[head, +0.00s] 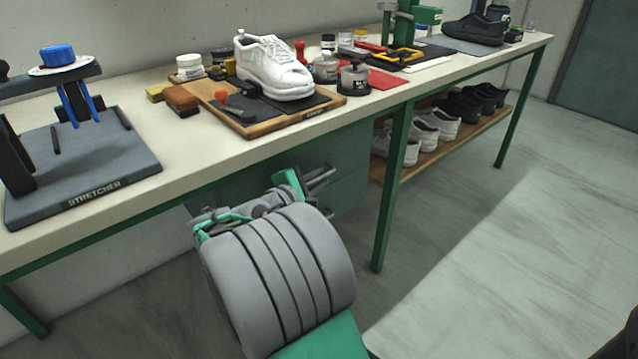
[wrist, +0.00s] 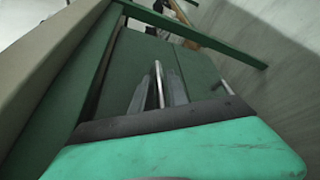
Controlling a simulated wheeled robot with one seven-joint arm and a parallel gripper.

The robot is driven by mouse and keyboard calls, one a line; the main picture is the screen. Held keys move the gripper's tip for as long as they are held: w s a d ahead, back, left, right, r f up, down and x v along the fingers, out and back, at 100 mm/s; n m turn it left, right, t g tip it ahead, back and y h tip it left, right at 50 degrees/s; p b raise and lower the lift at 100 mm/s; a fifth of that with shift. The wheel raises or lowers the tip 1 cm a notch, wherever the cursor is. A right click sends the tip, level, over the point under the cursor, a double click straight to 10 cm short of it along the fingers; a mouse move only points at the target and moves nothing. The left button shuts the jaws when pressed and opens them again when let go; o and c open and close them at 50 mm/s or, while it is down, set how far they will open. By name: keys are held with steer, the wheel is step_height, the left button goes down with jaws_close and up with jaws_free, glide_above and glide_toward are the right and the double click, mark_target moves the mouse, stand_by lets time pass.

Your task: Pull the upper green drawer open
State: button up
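The upper green drawer (wrist: 122,68) is in the bench's green drawer unit (head: 345,155). Its front looks flush in the wrist view, with the lower drawer (wrist: 203,72) to its right. The upper drawer's pale bar handle (wrist: 158,84) stands between the two grey fingers of my gripper (wrist: 160,88). The fingers lie on either side of the bar and look parted, with narrow gaps beside it. Whether either one touches it is not clear. In the head view my gripper (head: 315,178) is in front of the drawer unit, and my wrist hides much of the fronts.
The workbench top (head: 190,150) overhangs the drawers. A green table leg (head: 390,195) stands to the right of them. A low shelf (head: 435,155) with several shoes lies beyond the leg. The floor (head: 480,250) at right is clear. The lower drawer's handle (wrist: 227,87) is close by.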

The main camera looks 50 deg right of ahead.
steer(key=shift+w+d+f, duration=0.1)
steer(key=shift+d+f, duration=0.05)
steer(key=shift+d, duration=0.5)
steer(key=shift+c, duration=0.4)
jaws_close()
stand_by(0.5)
